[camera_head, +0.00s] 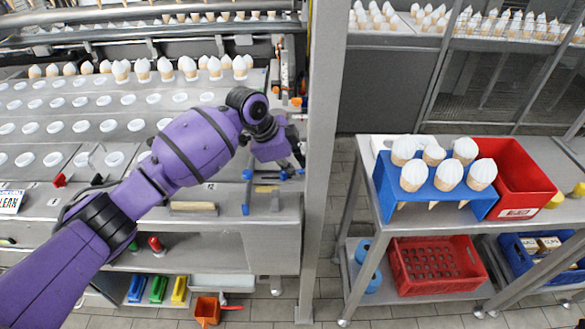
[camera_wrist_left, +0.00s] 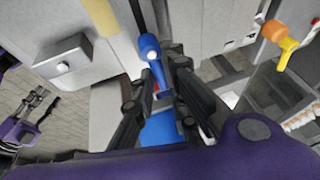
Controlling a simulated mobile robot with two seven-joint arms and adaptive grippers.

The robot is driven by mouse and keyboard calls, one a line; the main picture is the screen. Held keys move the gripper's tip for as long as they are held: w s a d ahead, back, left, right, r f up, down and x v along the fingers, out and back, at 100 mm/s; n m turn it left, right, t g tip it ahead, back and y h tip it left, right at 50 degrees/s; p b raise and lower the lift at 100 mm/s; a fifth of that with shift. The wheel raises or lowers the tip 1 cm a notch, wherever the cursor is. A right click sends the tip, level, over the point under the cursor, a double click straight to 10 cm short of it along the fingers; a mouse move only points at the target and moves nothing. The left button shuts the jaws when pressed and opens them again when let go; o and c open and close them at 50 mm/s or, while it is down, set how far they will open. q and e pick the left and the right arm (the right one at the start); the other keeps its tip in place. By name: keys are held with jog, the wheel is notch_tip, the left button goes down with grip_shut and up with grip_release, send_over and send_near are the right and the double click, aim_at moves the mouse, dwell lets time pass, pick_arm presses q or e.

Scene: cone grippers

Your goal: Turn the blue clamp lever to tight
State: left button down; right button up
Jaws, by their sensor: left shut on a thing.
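The blue clamp lever (camera_wrist_left: 152,55) shows in the left wrist view with its rounded end up and its stem running down between my fingers. My left gripper (camera_wrist_left: 158,82) is shut on the lever. Below it, between the fingers, is a wider blue part (camera_wrist_left: 160,129). In the head view my left gripper (camera_head: 299,158) is at the right end of the machine's table, beside the post. Small blue parts (camera_head: 284,174) show just below it there; the hold itself is mostly hidden.
A grey post (camera_head: 325,170) stands close right of the gripper. Rows of white-topped cones (camera_head: 142,70) stand behind my arm. A cart at right carries a blue cone holder (camera_head: 432,189) and a red crate (camera_head: 512,180).

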pick_arm(q)
jog(key=shift+s+f, duration=0.3)
jog(key=shift+f, duration=0.1)
jog(key=c, duration=1.8)
grip_release()
jog(key=shift+r, duration=0.25)
jog(key=shift+w, duration=0.1)
jog(key=shift+r, duration=0.25)
jog(key=v, duration=1.1)
jog(key=shift+s+r, duration=0.25)
jog(key=shift+c, duration=0.2)
